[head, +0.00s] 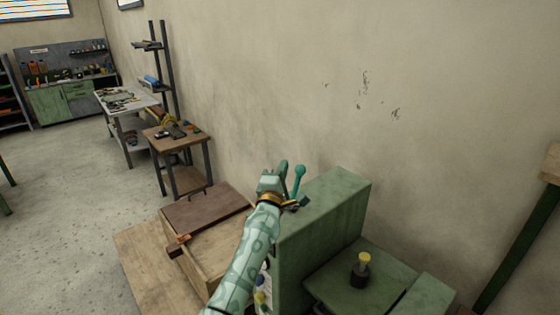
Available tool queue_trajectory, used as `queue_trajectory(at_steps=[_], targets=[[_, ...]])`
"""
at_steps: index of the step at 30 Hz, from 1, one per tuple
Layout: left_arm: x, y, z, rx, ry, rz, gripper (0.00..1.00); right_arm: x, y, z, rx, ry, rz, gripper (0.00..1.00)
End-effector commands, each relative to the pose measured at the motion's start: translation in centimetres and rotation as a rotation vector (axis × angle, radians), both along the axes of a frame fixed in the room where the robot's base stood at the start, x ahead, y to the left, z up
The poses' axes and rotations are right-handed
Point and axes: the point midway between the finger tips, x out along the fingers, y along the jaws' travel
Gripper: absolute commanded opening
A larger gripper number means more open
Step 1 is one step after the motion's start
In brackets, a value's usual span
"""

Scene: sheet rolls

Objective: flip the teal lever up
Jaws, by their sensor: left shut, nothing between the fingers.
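The teal lever (297,181) has a round knob at its top. It points upward with a slight lean to the right, at the far left top edge of the green machine (330,205). My left gripper (284,166) is shut and empty, just left of the lever, with its fingertips near knob height. I cannot tell whether it touches the lever. The lever's foot is partly hidden by my left wrist and a dark piece beside it. My right gripper is not in view.
A wooden crate with a brown lid (207,208) stands left of the machine. A yellow-topped black knob (361,269) rises from the machine's lower deck. The wall (420,140) is close behind. A small side table (178,142) stands further back, with open floor to its left.

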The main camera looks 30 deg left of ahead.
Motion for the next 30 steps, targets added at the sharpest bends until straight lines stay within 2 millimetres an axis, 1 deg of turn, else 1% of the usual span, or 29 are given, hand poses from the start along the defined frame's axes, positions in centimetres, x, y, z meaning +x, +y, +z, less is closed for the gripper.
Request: queue_trajectory(at_steps=[1,3,7,10,16,23,25,26,28,29,30], targets=[[-0.7,-0.2,0.6,-0.004,-0.001,0.001,0.00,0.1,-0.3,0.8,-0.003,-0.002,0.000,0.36],[-1.3,-0.4,0.8,-0.002,0.001,-0.001,0.00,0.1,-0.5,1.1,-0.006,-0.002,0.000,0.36],[-2.0,-0.5,0.9,-0.001,0.001,0.001,0.00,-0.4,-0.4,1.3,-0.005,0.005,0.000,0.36],[-2.2,-0.5,0.9,0.001,0.000,0.000,0.00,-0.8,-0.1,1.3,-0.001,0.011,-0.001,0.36],[-2.1,-0.5,0.8,0.000,0.000,0.000,0.00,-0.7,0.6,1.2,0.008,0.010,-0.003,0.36],[-2.1,-0.5,0.9,0.002,0.000,0.000,0.00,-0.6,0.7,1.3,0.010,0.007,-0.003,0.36],[-2.1,-0.6,0.8,0.036,0.010,0.003,0.00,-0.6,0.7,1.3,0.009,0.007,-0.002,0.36],[-2.0,-0.8,0.5,0.093,0.029,0.007,0.00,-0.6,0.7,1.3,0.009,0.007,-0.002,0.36],[-1.4,-2.0,-2.0,0.252,0.118,0.000,0.00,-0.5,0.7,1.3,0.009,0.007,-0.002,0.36],[-1.2,-2.7,-3.7,0.330,0.163,-0.011,0.00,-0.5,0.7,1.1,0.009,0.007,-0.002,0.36],[-1.1,-3.7,-6.5,0.432,0.226,-0.032,0.00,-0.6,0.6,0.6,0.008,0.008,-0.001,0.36]])
